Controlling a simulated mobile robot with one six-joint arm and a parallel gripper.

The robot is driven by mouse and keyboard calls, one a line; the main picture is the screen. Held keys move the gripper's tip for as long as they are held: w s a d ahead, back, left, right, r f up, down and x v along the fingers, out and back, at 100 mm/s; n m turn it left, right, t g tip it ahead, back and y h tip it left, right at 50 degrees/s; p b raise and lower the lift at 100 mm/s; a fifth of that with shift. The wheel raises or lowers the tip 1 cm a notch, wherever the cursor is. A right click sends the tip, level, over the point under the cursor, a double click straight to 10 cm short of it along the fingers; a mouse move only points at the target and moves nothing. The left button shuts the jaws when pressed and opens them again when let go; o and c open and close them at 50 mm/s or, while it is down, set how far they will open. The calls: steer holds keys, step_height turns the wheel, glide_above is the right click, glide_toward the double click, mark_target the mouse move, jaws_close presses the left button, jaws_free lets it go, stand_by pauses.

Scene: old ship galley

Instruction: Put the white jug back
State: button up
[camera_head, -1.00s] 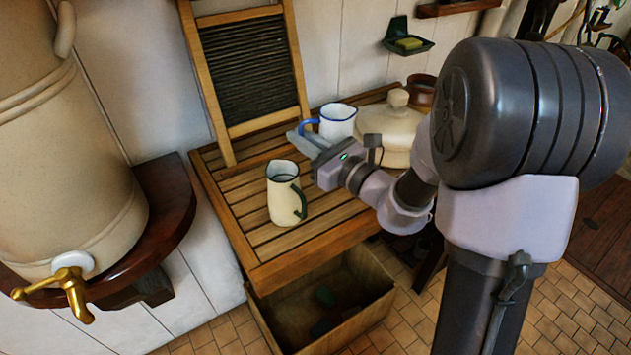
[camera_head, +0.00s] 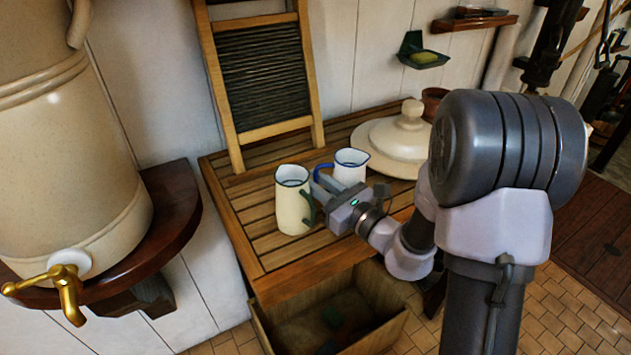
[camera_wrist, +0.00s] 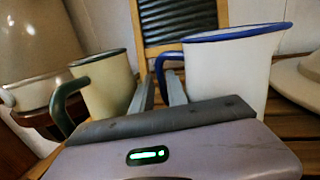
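The white jug (camera_head: 351,172) has a blue rim and blue handle and is on or just above the slatted wooden worktop (camera_head: 262,232); my gripper hides its base, so contact is unclear. My gripper (camera_head: 324,181) is at its handle side, with its fingers apart by about the handle's width. In the wrist view the jug (camera_wrist: 235,70) fills the right, and the blue handle passes between the two fingers (camera_wrist: 160,82), which appear shut on it. A cream jug (camera_head: 291,205) with a dark green handle stands just left; it shows in the wrist view too (camera_wrist: 108,88).
A washboard (camera_head: 262,85) leans against the wall behind. A wide cream lidded pot (camera_head: 395,148) stands at the right. A large cream urn (camera_head: 70,180) with a brass tap is at the left. An open wooden box (camera_head: 372,335) sits below the worktop.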

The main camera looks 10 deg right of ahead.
steer(key=shift+r, duration=0.15)
steer(key=shift+s+d, duration=0.2)
steer(key=shift+s, duration=0.05)
steer(key=v, duration=1.1)
steer(key=shift+s+d+p, duration=0.15)
steer(key=shift+p, duration=0.15)
